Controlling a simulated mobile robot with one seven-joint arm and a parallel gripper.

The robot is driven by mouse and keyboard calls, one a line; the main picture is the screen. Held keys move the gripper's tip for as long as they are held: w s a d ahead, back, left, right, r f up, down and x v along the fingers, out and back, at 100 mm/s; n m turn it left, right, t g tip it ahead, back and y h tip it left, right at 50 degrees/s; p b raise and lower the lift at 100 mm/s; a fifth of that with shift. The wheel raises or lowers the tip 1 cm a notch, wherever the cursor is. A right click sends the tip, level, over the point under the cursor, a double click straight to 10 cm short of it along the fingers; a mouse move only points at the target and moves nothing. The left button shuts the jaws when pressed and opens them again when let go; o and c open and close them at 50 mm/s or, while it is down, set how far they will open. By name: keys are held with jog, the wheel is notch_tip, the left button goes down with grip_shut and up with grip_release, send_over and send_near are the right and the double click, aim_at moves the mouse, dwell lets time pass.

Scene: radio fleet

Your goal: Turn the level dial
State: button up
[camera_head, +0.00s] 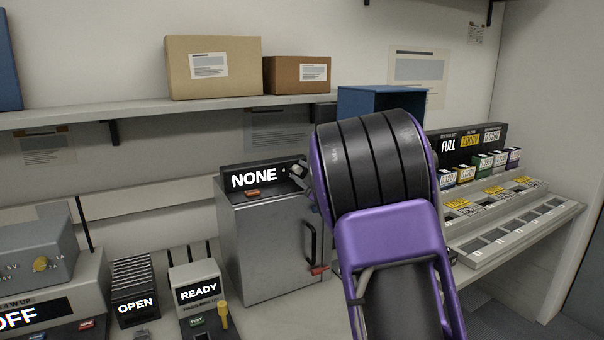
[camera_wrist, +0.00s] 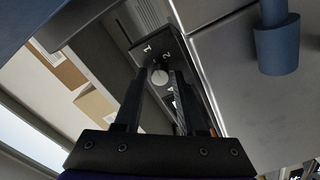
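In the wrist view a pale round dial (camera_wrist: 160,77) sits on a dark panel (camera_wrist: 146,48) marked 1 and 2. My gripper (camera_wrist: 157,82) is open, with its two dark fingers pointing at the panel. The dial shows between the fingertips, and I cannot tell whether they touch it. In the head view my purple and black arm hides most of the gripper and the dial. The dark panel reading NONE (camera_head: 254,178) stands on top of a grey cabinet (camera_head: 262,245), just left of my arm.
A shelf (camera_head: 120,113) with two boxes runs above. A blue box (camera_head: 365,102) is behind my arm. Units reading READY (camera_head: 198,290) and OPEN (camera_head: 135,303) stand at lower left. A stepped rack (camera_head: 515,238) is right. A blue cylinder (camera_wrist: 277,47) is near the gripper.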

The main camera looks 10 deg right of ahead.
grip_shut()
jog(key=shift+m, duration=0.4)
jog(key=m+p, duration=0.1)
jog(key=m, duration=0.3)
jog(key=shift+m, duration=0.4)
jog(key=m+p, duration=0.2)
jog(key=m, duration=0.4)
jog(key=shift+f, duration=0.1)
dwell(0.4)
grip_release()
